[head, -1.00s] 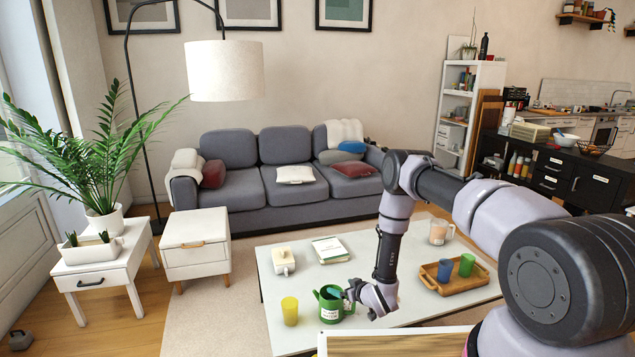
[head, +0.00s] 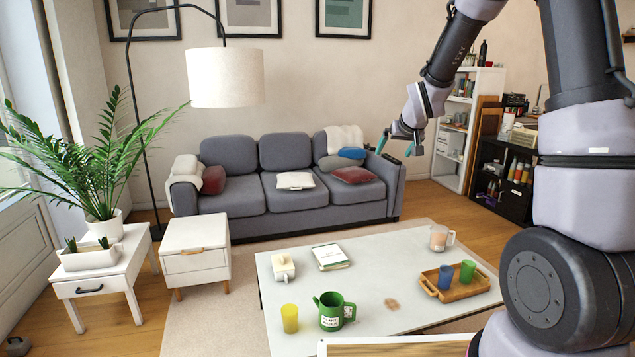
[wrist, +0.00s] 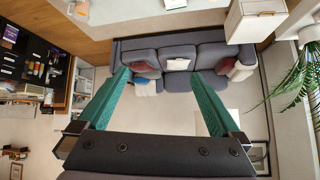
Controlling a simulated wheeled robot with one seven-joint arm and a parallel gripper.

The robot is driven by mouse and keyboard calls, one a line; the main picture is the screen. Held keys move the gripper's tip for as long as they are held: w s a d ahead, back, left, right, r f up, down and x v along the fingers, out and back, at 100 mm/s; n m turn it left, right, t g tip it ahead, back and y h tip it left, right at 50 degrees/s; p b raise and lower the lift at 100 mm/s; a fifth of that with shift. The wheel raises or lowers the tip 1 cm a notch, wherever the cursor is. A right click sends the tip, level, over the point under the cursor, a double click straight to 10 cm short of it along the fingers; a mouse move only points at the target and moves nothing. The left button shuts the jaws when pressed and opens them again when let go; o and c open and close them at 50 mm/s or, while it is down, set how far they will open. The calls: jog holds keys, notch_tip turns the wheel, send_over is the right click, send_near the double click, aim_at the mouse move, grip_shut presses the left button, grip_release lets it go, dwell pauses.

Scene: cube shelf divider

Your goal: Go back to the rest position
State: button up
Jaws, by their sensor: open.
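My gripper (head: 396,143) is raised high in the head view, in front of the right end of the sofa and well above the coffee table. Its two teal fingers are spread apart. In the wrist view my gripper (wrist: 160,95) is open with nothing between the fingers, and the sofa and wall show beyond it, turned upside down. My arm is folded upward at the right of the head view.
A brown stain (head: 391,304) shows. The grey sofa (head: 285,210) stands behind.

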jog(key=s+d+r+m, duration=0.2)
jog(key=s+d+r, duration=0.1)
jog(key=s+r, duration=1)
jog(key=s+r+m+g+y, duration=0.1)
jog(key=s+m+g, duration=0.1)
jog(key=s, duration=2)
jog(key=shift+a+r, duration=0.25)
jog(key=shift+a, duration=0.2)
jog(key=shift+w, duration=0.1)
